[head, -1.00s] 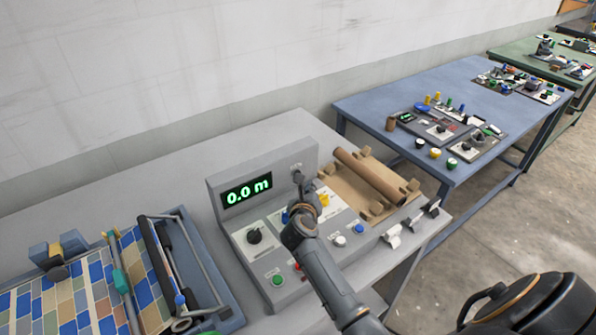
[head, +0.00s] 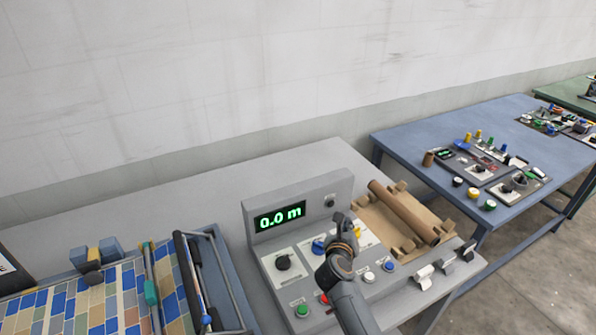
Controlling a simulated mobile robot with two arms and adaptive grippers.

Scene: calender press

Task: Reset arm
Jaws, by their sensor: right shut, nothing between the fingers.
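My right gripper (head: 343,219) is shut and empty. It is in front of the upright display face of the grey control box (head: 297,254), over the box's sloped panel, and hides part of that panel. The panel bears a black knob (head: 283,262), a blue knob (head: 318,247) and a green button (head: 302,310). My left gripper is out of view.
A brown roll (head: 404,212) lies on a cardboard-coloured cradle to the right of the box. A tiled patterned sheet (head: 90,305) with a roller frame (head: 188,270) is at the left. A blue table (head: 400,143) with small devices stands at the back right.

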